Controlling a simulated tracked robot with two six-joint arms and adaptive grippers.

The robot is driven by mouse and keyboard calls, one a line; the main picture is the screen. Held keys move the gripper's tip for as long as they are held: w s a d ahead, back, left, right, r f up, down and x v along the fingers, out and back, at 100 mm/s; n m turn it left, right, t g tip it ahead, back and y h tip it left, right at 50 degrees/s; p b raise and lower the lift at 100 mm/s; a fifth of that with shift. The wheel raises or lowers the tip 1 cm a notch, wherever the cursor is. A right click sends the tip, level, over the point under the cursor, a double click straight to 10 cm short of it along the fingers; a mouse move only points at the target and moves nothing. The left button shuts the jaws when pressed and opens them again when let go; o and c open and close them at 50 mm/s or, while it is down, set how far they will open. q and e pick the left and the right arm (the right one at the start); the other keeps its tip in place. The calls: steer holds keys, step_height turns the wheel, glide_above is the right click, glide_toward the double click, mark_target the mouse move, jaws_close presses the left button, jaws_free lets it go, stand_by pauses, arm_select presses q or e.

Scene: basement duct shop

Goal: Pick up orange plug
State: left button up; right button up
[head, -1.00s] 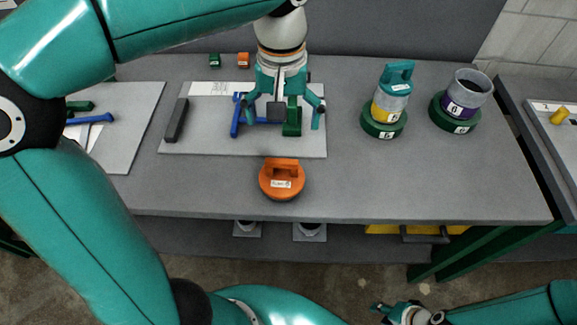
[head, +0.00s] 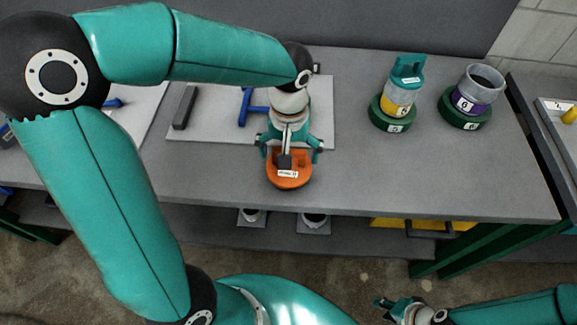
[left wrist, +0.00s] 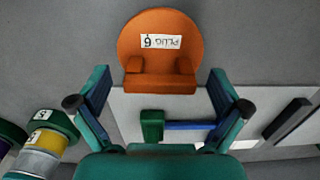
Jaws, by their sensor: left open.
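The orange plug (head: 289,180) is a round disc with a raised handle and a white label, near the front edge of the grey bench. In the left wrist view the plug (left wrist: 160,40) lies ahead of the fingers, with its label reading "PLUG 6" upside down. My left gripper (head: 290,154) is over the back part of the plug, open, and partly hides it in the head view. In the left wrist view the left gripper (left wrist: 158,88) has its fingers apart on either side of the handle. My right gripper (head: 384,304) is low at the bottom right, away from the bench, too small to judge.
Behind the plug a pale board (head: 215,127) holds a dark bar (head: 185,107) and a blue tool (head: 246,105). Two containers, one with a yellow band (head: 394,108) and one with a purple band (head: 466,102), stand on green bases to the right. The bench right of the plug is clear.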

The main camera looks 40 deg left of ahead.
arm_select(q)
step_height(320, 180, down, 2)
steer(key=shift+f, duration=0.2)
steer(key=c, duration=1.4)
steer(key=shift+r, duration=0.1)
